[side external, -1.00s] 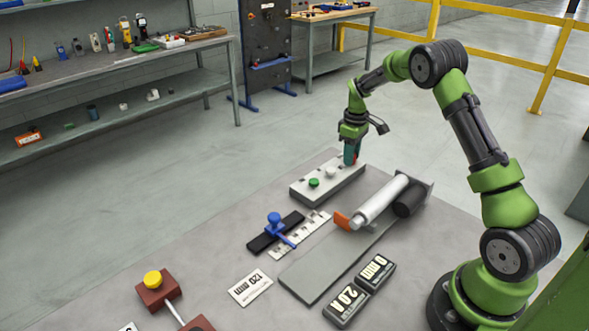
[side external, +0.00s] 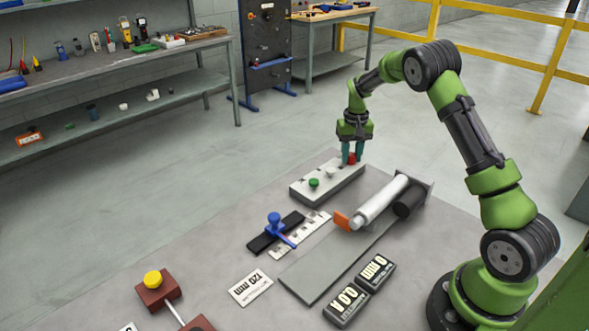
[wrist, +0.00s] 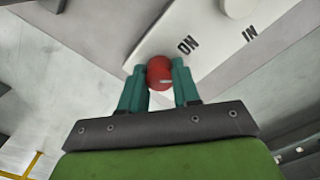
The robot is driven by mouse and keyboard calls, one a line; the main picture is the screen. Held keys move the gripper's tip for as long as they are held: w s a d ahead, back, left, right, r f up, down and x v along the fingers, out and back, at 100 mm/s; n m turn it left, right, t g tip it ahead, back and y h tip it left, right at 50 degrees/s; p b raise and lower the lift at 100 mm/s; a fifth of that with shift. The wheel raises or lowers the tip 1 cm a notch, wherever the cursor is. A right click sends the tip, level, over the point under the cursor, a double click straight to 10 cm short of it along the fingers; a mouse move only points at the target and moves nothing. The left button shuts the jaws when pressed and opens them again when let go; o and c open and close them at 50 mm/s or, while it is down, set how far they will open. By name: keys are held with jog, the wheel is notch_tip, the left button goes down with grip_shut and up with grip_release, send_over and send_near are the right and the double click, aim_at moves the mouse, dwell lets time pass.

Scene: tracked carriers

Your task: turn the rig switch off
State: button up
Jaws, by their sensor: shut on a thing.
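The rig switch is a red knob (side external: 351,159) at the far end of a white panel (side external: 332,190). My gripper (side external: 353,153) points down over it, its teal fingers on either side. In the wrist view the red knob (wrist: 160,70) sits between both fingers, and my gripper is shut on it. The panel (wrist: 150,48) shows the words ON and IN there. A green button (side external: 314,183) and a white knob (side external: 330,172) are on the same panel. One display (side external: 347,304) reads 0.0 A and the other (side external: 376,271) reads 0 mm.
A blue-handled slider (side external: 274,222) is in front of the panel. A red block with a yellow button (side external: 153,280) stands at lower left. Floor behind the panel is clear.

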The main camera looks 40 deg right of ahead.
aim_at(351, 155)
jog(key=m, duration=0.4)
jog(key=shift+m, duration=2.2)
jog(key=o, duration=1.1)
jog(key=shift+c, duration=0.2)
notch_tip(351, 155, up, 17)
